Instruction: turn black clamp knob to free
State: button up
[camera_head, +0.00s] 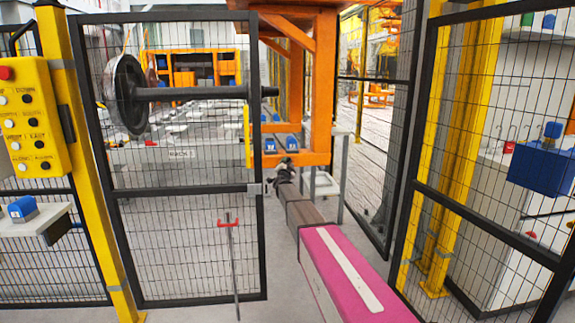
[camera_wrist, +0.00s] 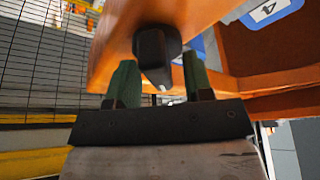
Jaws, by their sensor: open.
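In the wrist view a black clamp knob (camera_wrist: 152,50) sits on the underside of an orange beam (camera_wrist: 108,45). My gripper (camera_wrist: 159,68) is open, with one green finger on each side of the knob. The knob lies between the fingertips or just beyond them; I cannot tell whether either finger touches it. In the head view my arm reaches forward to the lower part of the orange gantry frame (camera_head: 295,158). My gripper is small and dark there, and the knob cannot be made out.
A black mesh gate (camera_head: 262,240) stands close to the left of my arm. Another mesh panel (camera_head: 480,225) stands on the right. A wheelset (camera_head: 127,93) is behind the left mesh. Blue boxes (camera_head: 270,144) sit on the gantry's lower beam. A yellow button panel (camera_head: 27,115) is far left.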

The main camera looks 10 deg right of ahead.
jog(key=shift+w+d+r, duration=0.1)
jog(key=shift+w+r, duration=0.05)
jog(key=shift+w, duration=0.25)
jog(key=c, duration=0.7)
jog(key=shift+o, duration=0.2)
